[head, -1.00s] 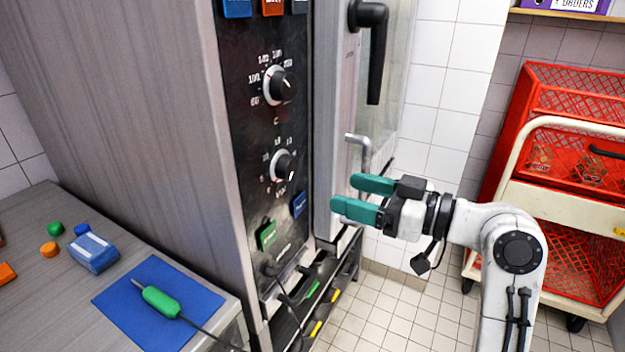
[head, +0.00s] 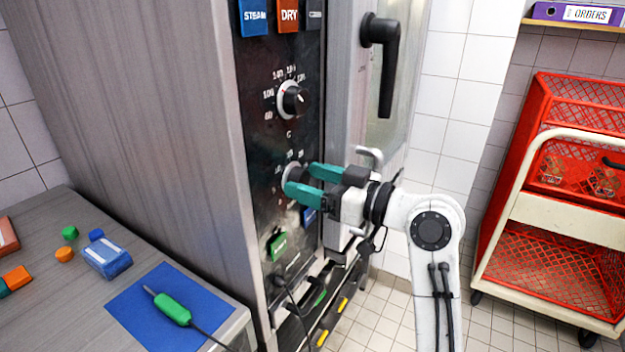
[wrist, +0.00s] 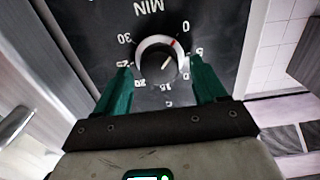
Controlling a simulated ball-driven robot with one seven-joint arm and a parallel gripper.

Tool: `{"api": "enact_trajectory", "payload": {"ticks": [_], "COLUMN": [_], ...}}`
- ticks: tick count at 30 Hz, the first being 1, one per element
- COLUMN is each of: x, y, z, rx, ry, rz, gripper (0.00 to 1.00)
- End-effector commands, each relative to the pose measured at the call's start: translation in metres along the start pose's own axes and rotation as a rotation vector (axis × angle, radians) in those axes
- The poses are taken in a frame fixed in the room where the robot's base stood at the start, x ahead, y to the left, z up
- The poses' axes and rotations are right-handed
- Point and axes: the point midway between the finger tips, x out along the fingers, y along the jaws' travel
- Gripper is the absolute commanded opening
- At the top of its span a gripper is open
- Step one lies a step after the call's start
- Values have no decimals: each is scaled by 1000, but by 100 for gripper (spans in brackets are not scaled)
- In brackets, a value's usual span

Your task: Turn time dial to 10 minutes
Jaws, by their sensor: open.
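The time dial (head: 294,171) is the lower round knob on the dark oven panel, partly hidden by my gripper in the head view. The wrist view shows the dial (wrist: 158,48) upside down, under the word MIN, with numbers around it from 0 to 30. A red mark on its rim lies toward the 0 side, and a short pale line shows on its face. My gripper (head: 301,178) is open, with green fingers pointing at the panel. In the wrist view its fingertips (wrist: 160,65) lie on either side of the dial. Contact cannot be told.
The temperature dial (head: 294,101) is above. A green button (head: 278,246) and a blue button (head: 309,216) are below. The black door handle (head: 389,65) and a bent metal lever (head: 371,157) are to the right. A red-crate trolley (head: 560,215) stands farther right.

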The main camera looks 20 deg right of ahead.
Motion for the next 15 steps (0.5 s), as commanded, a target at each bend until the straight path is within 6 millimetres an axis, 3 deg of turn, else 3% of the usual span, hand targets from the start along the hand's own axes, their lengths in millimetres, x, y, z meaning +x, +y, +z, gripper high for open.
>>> {"api": "enact_trajectory", "payload": {"ticks": [7, 15], "x": [0, 0], "y": [0, 0], "z": [0, 0], "rx": [0, 0], "ry": [0, 0], "rz": [0, 0], "gripper": [70, 44]}}
